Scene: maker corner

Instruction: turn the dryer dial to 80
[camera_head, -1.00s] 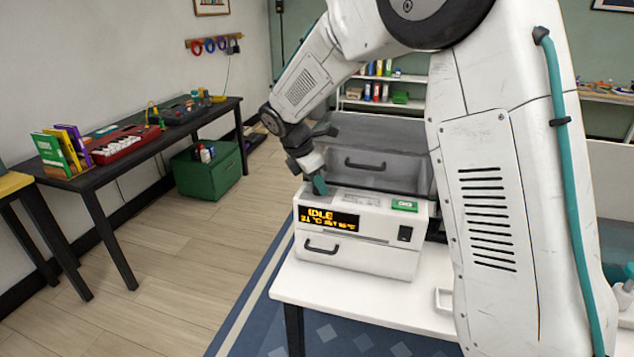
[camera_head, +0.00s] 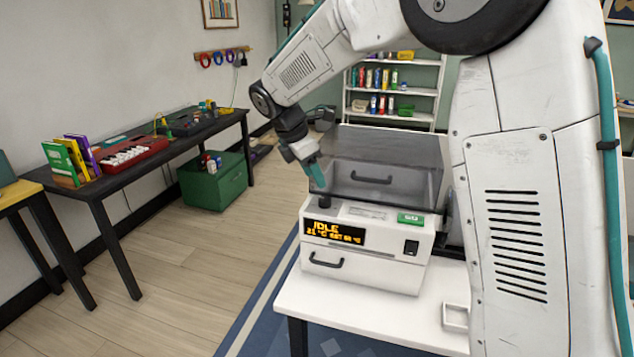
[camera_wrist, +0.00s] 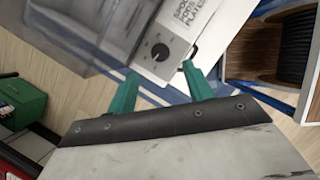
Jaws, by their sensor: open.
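The dryer (camera_head: 375,272) is a white box with a smoky lid on a white table. Its orange display (camera_head: 334,233) reads IDLE, with small temperature digits too blurred to read surely. The dial (camera_head: 324,202) is a black knob on the top left of the dryer's front ledge. In the wrist view the dial (camera_wrist: 160,52) shows a pale pointer mark beside a printed label. My gripper (camera_head: 317,178), with teal fingers, is just above the dial and apart from it. In the wrist view my gripper (camera_wrist: 162,84) is open and empty, its fingers spread below the dial.
A green button (camera_head: 411,218) and a black switch (camera_head: 411,247) are on the dryer's right side. The lid (camera_head: 385,160) rises close behind my gripper. A small white tray (camera_head: 455,317) sits on the table (camera_head: 345,318). A spool (camera_wrist: 283,47) shows in the wrist view.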

